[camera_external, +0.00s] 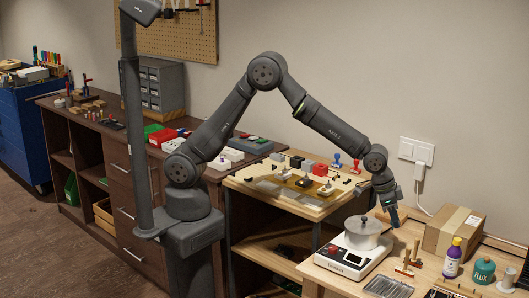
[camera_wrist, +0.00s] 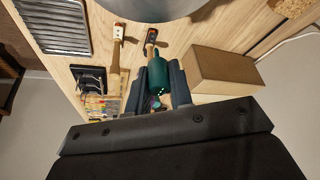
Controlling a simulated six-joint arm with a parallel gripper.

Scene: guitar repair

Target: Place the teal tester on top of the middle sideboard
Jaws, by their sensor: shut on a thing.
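The teal tester (camera_wrist: 157,76), a rounded dark-teal body, is between the two fingers of my gripper (camera_wrist: 159,88) in the wrist view. My gripper is shut on it. In the external view my gripper (camera_external: 393,214) points down above the right-hand wooden bench, between the pot and the cardboard box, and the tester is hard to make out there. The middle sideboard (camera_external: 117,155) is dark brown with drawers and open shelves. It stands left of my arm, far from my gripper. My arm and column hide part of it.
The sideboard top holds small parts, a red box (camera_external: 163,136), white pieces and a grey drawer cabinet (camera_external: 160,85). A light workbench (camera_external: 318,212) with several parts stands between. A silver pot (camera_external: 362,233), cardboard box (camera_external: 452,232), purple bottle (camera_external: 453,260) and flux jar (camera_external: 484,270) surround my gripper.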

